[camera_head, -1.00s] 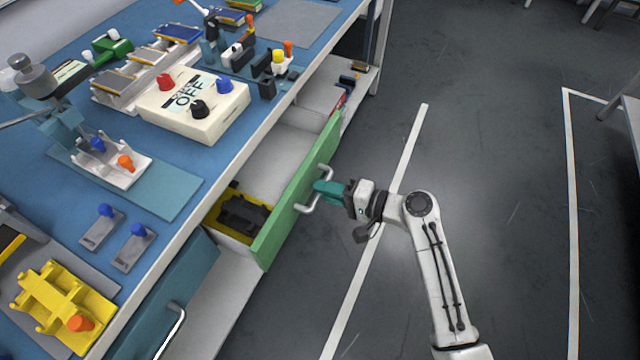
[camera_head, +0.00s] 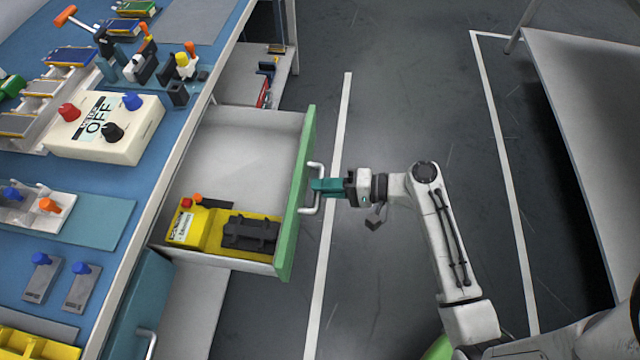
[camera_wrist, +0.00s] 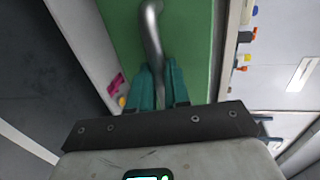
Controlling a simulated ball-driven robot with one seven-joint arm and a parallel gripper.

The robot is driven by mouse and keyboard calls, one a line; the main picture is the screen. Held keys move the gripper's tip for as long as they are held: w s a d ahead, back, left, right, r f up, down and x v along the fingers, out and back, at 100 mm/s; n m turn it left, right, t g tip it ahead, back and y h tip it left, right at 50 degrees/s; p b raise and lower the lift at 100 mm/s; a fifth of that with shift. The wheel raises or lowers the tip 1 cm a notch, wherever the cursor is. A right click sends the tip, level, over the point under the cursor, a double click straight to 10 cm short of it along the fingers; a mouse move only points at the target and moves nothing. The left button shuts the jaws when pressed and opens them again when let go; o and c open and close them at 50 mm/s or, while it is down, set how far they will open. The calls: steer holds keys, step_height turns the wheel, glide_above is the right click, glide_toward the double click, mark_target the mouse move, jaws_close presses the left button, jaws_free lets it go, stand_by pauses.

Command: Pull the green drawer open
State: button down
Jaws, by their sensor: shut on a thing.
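The green drawer (camera_head: 298,195) stands pulled well out from the bench, its white inside showing. A yellow device with a black part (camera_head: 232,228) lies in the drawer's near end. My gripper (camera_head: 318,187) is shut on the drawer's metal bar handle (camera_head: 312,208), with its teal fingers around the bar. In the wrist view, the handle (camera_wrist: 151,35) runs down between the teal fingers (camera_wrist: 158,85) in front of the green drawer front (camera_wrist: 195,40). The fingertips' exact contact is partly hidden.
The blue bench top (camera_head: 100,220) holds a white control box (camera_head: 105,130) marked OFF and several fixtures. A white table (camera_head: 590,130) stands at right. Floor between is clear.

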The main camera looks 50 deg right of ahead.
steer(key=c, duration=1.1)
jaws_free()
steer(key=v, duration=1)
steer(key=shift+s+d+p, duration=0.2)
steer(key=shift+s+p, duration=0.1)
steer(key=shift+p, duration=0.05)
steer(key=s+a+n+g+h+p, duration=0.3)
steer(key=s+a+n+g+p, duration=0.3)
steer(key=a+g, duration=0.25)
step_height(320, 180, up, 8)
steer(key=s+d+n+g+h+p, duration=0.1)
steer(key=s+n+g+h+p, duration=0.1)
steer(key=h, duration=0.4)
steer(key=n+g+p, duration=0.1)
steer(key=n+p, duration=0.1)
steer(key=shift+s+n+p, duration=0.3)
steer(key=shift+s+p, duration=0.05)
steer(key=shift+p, duration=0.05)
